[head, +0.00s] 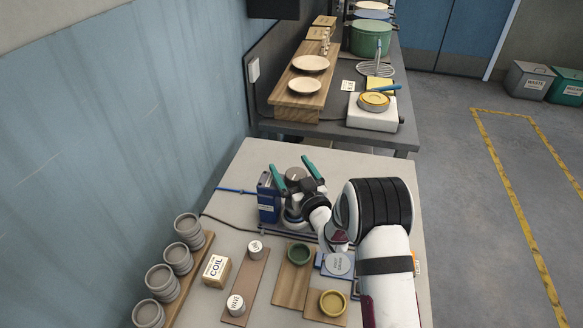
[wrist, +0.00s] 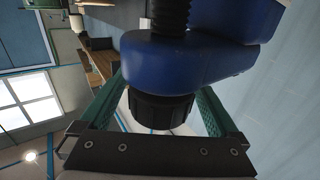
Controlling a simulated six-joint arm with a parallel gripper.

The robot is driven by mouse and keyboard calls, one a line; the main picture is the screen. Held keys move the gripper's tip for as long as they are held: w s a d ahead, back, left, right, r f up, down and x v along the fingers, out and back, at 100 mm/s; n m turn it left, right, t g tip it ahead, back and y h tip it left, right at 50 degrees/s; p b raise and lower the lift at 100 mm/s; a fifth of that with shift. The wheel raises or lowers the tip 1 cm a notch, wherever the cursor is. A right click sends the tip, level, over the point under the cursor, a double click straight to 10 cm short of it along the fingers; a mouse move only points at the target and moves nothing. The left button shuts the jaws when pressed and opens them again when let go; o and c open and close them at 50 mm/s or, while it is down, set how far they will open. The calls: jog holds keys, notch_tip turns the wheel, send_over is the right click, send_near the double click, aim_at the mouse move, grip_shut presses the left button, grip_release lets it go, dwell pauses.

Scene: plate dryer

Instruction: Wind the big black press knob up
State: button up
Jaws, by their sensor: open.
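The black press knob (wrist: 160,110) shows in the wrist view as a short, ribbed cylinder against a blue press part (wrist: 195,60). A black threaded screw (wrist: 169,14) runs from the other side of that part. My gripper (head: 293,166) is open, with one teal finger on either side of the knob. Neither finger clearly grips it; whether the right one touches it I cannot tell. In the head view my gripper is at the blue press unit (head: 268,199) on the light bench, and I cannot make out the knob there.
Wooden boards hold a green-rimmed dish (head: 298,254) and a yellow dish (head: 333,303) in front of the press. A COIL box (head: 217,270) and stacked grey cups (head: 162,282) stand at the left by the wall. A blue rod (head: 236,191) lies left of the press.

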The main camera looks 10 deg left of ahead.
jog(key=c, duration=1.4)
jog(key=shift+n+g+y, duration=0.3)
jog(key=n+g+y, duration=0.1)
jog(key=n+g, duration=0.1)
jog(key=n+g+y, duration=0.1)
jog(key=g+y, duration=0.1)
jog(key=s+n+g+y, duration=0.1)
jog(key=n+g+y, duration=0.1)
jog(key=shift+a+n+g, duration=0.3)
jog(key=shift+a+g, duration=0.1)
jog(key=n+g, duration=0.2)
jog(key=g, duration=0.1)
jog(key=s+n+g+y, duration=0.1)
jog(key=n+g, duration=0.1)
jog(key=g, duration=0.1)
jog(key=n+g+y, duration=0.1)
jog(key=g, duration=0.2)
jog(key=shift+s+a+n, duration=0.2)
jog(key=shift+s+n, duration=0.2)
jog(key=shift+s+g, duration=0.1)
jog(key=shift+g, duration=0.2)
jog(key=o, duration=1.4)
